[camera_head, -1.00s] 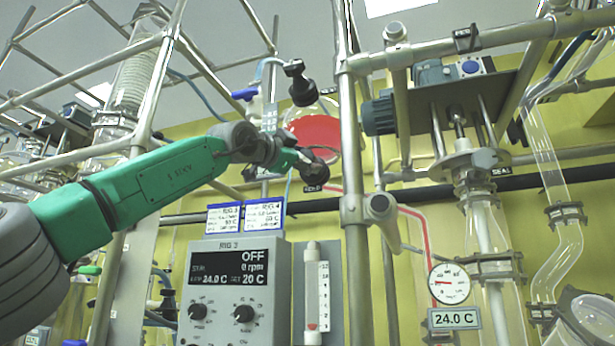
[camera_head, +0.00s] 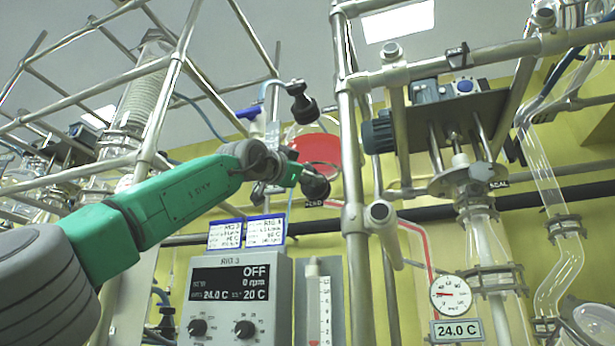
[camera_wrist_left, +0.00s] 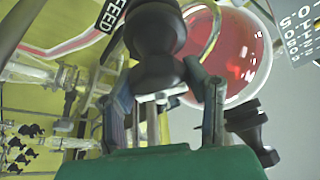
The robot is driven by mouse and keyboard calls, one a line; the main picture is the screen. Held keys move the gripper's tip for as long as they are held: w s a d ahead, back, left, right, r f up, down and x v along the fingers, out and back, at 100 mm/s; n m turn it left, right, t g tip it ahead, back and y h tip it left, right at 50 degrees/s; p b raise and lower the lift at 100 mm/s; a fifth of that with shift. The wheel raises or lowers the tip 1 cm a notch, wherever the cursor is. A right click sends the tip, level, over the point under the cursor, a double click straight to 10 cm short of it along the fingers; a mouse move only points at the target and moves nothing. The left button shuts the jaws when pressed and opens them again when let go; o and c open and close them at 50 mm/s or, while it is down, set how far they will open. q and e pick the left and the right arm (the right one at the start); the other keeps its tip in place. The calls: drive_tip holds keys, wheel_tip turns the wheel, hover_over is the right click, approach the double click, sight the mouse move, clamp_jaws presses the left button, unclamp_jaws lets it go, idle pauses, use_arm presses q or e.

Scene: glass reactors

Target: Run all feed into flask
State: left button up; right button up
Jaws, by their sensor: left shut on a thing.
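A round glass vessel with red liquid (camera_head: 316,150) hangs behind the frame; it also shows in the left wrist view (camera_wrist_left: 235,62). Below it, next to a FEED label (camera_wrist_left: 113,12), is a black knob (camera_wrist_left: 155,40), also visible in the head view (camera_head: 315,187). My left gripper (camera_head: 299,177) is shut on this knob; its fingers (camera_wrist_left: 165,100) stand on both sides of the knob's base. A red line (camera_head: 425,228) runs right and down from there. A glass vessel under a stirrer motor (camera_head: 482,235) stands at the right. My right gripper is out of view.
Metal posts (camera_head: 350,130) stand close to the right. A control box (camera_head: 235,298) reading OFF is below. A dial gauge (camera_head: 451,295) hangs at the right.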

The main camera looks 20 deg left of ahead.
use_arm(q)
drive_tip(key=o, duration=1.2)
drive_tip(key=shift+w+d+f, duration=0.1)
drive_tip(key=shift+w+f, duration=0.05)
drive_tip(key=shift+f, duration=0.2)
drive_tip(key=shift+c, duration=0.2)
drive_tip(key=shift+w, duration=0.15)
drive_tip(key=shift+r, duration=0.1)
drive_tip(key=shift+s+r, duration=0.1)
drive_tip(key=shift+s, duration=0.2)
drive_tip(key=shift+s+a+f, duration=0.1)
drive_tip(key=shift+a+f, duration=0.1)
drive_tip(key=shift+f, duration=0.05)
drive_tip(key=s+a, duration=0.1)
drive_tip(key=s, duration=0.3)
drive_tip(key=s+a, duration=0.1)
drive_tip(key=s, duration=0.2)
drive_tip(key=s+a, duration=0.1)
drive_tip(key=s, duration=0.3)
drive_tip(key=shift+s+a+f, duration=0.15)
drive_tip(key=shift+s+a, duration=0.2)
